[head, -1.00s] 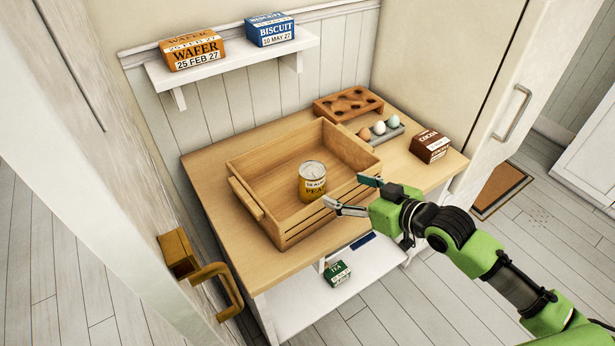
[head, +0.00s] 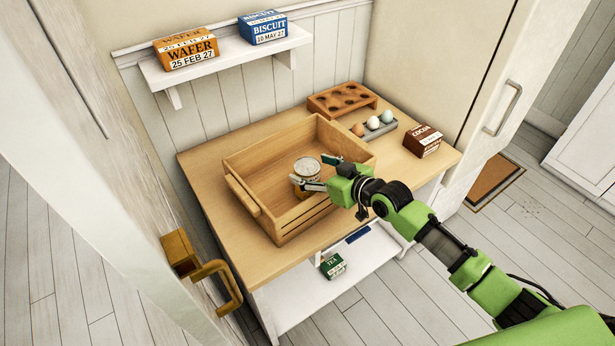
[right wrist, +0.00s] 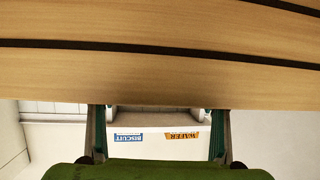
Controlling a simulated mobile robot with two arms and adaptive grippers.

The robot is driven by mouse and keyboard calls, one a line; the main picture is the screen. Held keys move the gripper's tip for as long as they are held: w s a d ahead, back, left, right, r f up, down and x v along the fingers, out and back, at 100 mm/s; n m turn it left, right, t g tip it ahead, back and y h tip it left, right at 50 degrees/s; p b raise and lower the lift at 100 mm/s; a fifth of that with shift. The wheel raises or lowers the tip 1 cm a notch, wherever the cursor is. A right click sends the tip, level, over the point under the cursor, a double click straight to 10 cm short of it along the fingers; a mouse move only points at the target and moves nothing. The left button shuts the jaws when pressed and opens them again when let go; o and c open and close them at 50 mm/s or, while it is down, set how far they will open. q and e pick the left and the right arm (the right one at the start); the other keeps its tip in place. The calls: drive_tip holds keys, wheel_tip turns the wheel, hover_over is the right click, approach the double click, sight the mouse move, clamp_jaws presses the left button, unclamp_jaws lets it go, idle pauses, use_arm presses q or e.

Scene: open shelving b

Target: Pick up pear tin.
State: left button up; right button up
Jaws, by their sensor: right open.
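The pear tin (head: 306,168) stands upright inside the wooden crate (head: 262,222) on the counter, near its front wall. Its yellow label is now mostly covered by my gripper. My right gripper (head: 317,172) is open and reaches over the crate's front right wall. One finger crosses in front of the tin and the other is at its right side. I cannot tell if they touch it. In the right wrist view, the open fingers (right wrist: 158,128) show beside the crate's slats (right wrist: 150,75), and the tin cannot be seen. My left gripper is not in view.
An egg tray (head: 374,128), a wooden rack with holes (head: 342,100) and a cocoa box (head: 422,140) stand right of the crate. A wafer box (head: 186,48) and a biscuit box (head: 263,28) sit on the wall shelf. A tea box (head: 333,266) is below the counter.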

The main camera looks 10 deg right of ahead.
drive_tip(key=shift+x, duration=1.4)
drive_tip(key=shift+s, duration=0.1)
